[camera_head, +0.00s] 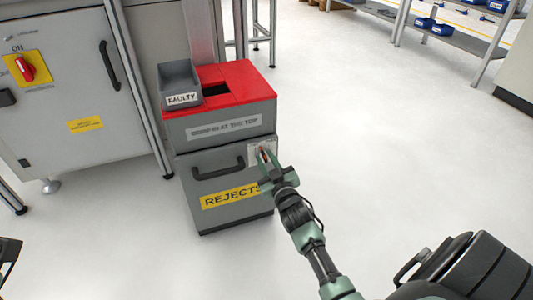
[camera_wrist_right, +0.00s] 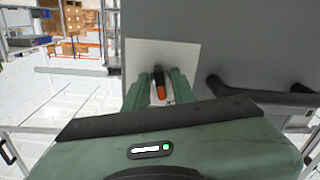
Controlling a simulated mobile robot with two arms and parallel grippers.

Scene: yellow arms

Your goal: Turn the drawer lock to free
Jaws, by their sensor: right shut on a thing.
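The grey rejects cabinet (camera_head: 218,160) stands on the floor with a drawer in its lower front. A pale lock plate (camera_head: 252,156) sits at the drawer's upper right, partly hidden by my right gripper (camera_head: 266,160). In the right wrist view, the plate (camera_wrist_right: 143,55) carries a small dark and orange lock knob (camera_wrist_right: 158,84). My right gripper (camera_wrist_right: 158,90) is shut on this knob, with its green fingers on either side. The lock markings cannot be read. The drawer looks shut. My left gripper is not in view.
The drawer's black handle (camera_head: 218,169) sticks out beside the lock; it also shows in the right wrist view (camera_wrist_right: 250,95). A grey "FAULTY" bin (camera_head: 180,82) stands on the cabinet's red top (camera_head: 242,85). A machine cabinet (camera_head: 75,100) stands to the left. Floor to the right is clear.

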